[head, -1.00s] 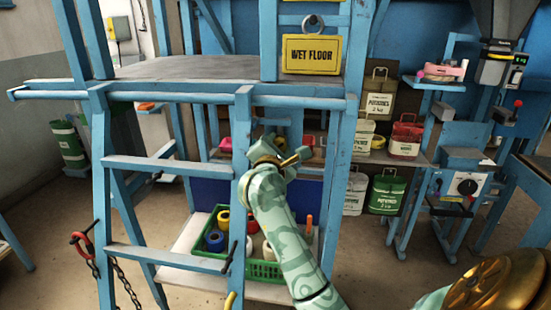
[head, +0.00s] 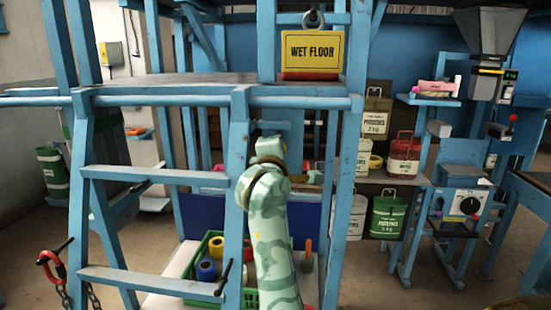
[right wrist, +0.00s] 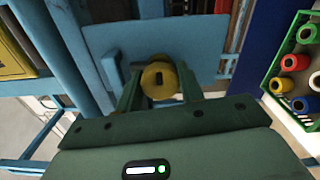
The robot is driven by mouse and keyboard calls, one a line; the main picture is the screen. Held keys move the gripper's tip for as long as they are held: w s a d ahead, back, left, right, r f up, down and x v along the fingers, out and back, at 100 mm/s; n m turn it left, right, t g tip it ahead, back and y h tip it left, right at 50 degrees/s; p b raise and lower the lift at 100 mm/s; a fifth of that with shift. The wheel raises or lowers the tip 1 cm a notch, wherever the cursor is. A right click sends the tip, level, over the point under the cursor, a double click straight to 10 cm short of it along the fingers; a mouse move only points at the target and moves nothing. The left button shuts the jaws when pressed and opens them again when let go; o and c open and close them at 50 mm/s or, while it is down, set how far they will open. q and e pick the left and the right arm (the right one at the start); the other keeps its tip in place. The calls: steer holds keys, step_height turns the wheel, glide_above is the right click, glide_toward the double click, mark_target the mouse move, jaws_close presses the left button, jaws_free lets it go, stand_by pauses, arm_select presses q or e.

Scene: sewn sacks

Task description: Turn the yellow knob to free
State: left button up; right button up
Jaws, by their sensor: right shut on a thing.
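The yellow knob (right wrist: 157,76) shows in the middle of the right wrist view, round, with a dark slot-like mark at its centre. It sits in front of a blue plate (right wrist: 120,68). My right gripper (right wrist: 160,84) has its two dark green fingers on either side of the knob and is shut on it. In the head view my right arm reaches up to the blue frame, and its wrist hides the knob and fingers there. My left gripper is in neither view now.
A blue ladder-like frame (head: 160,176) stands close around my arm. A wet floor sign (head: 312,51) hangs above. A green crate (head: 252,298) with spools is below.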

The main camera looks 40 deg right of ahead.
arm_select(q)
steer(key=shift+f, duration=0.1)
arm_select(e)
steer(key=shift+f, duration=0.1)
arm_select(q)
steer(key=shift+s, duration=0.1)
arm_select(e)
steer(key=o, duration=1)
steer(key=shift+a, duration=0.1)
